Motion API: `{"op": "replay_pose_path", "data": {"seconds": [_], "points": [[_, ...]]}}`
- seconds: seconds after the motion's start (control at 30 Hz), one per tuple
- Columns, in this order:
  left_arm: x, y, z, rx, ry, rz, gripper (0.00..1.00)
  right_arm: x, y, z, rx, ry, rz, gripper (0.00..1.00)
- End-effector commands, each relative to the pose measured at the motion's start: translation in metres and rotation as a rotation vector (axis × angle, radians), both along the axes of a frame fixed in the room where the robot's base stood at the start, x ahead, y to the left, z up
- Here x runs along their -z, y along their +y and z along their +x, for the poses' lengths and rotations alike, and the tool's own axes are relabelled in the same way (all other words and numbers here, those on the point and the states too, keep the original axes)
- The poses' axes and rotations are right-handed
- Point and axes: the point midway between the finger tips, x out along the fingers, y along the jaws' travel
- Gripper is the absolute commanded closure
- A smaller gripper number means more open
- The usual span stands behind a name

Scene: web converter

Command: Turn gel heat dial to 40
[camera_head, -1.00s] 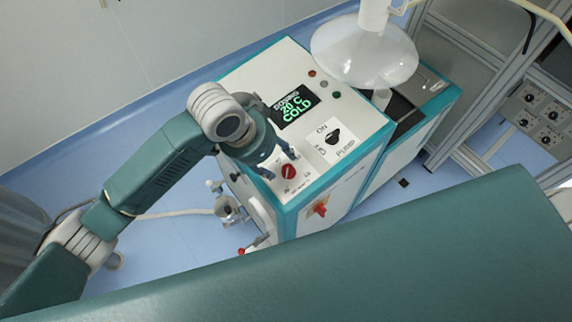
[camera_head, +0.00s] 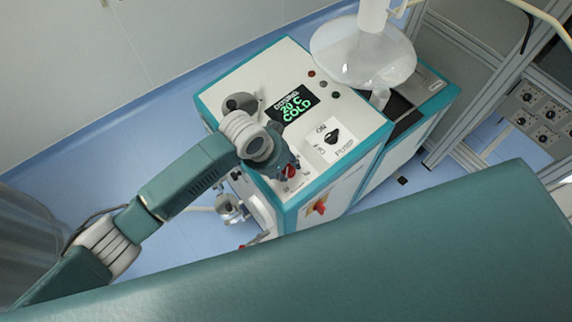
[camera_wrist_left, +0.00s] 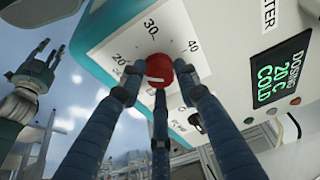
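The red gel heat dial (camera_head: 291,171) is on the white top panel of the machine, near its front corner. In the left wrist view the dial (camera_wrist_left: 158,68) sits on a white scale plate marked 20, 30 and 40. My left gripper (camera_head: 286,166) is at the dial. Its three fingers (camera_wrist_left: 159,78) reach around the dial, tips very close to its sides; I cannot tell whether they touch it. The pointer's exact setting is unclear. The display (camera_head: 292,104) reads "DOSING 20 C COLD".
A black pump switch (camera_head: 332,137) with an ON label is right of the dial. A red switch (camera_head: 320,208) is on the machine's front. A clear funnel-shaped vessel (camera_head: 363,55) stands behind. My green body part fills the bottom foreground.

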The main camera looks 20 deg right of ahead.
Motion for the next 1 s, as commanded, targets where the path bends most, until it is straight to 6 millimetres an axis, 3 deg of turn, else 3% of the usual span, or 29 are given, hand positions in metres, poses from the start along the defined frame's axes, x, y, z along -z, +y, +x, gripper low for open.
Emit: {"op": "replay_pose_path", "data": {"seconds": [0.03,0.1,0.57,1.0], "points": [[-0.001,-0.001,0.001,-0.001,-0.004,-0.004,0.85,0.000,0.000,0.000,0.000,0.000,0.000,0.64],[-0.001,-0.001,0.002,-0.001,-0.005,-0.005,0.96,0.000,0.000,0.000,0.000,0.000,0.000,0.64],[-0.003,-0.002,0.004,0.090,-0.022,-0.004,0.96,0.003,0.000,0.000,0.000,0.000,0.000,0.64],[-0.003,-0.004,0.006,0.462,-0.083,0.014,0.96,0.019,0.000,0.000,-0.001,0.000,0.000,0.64]]}}
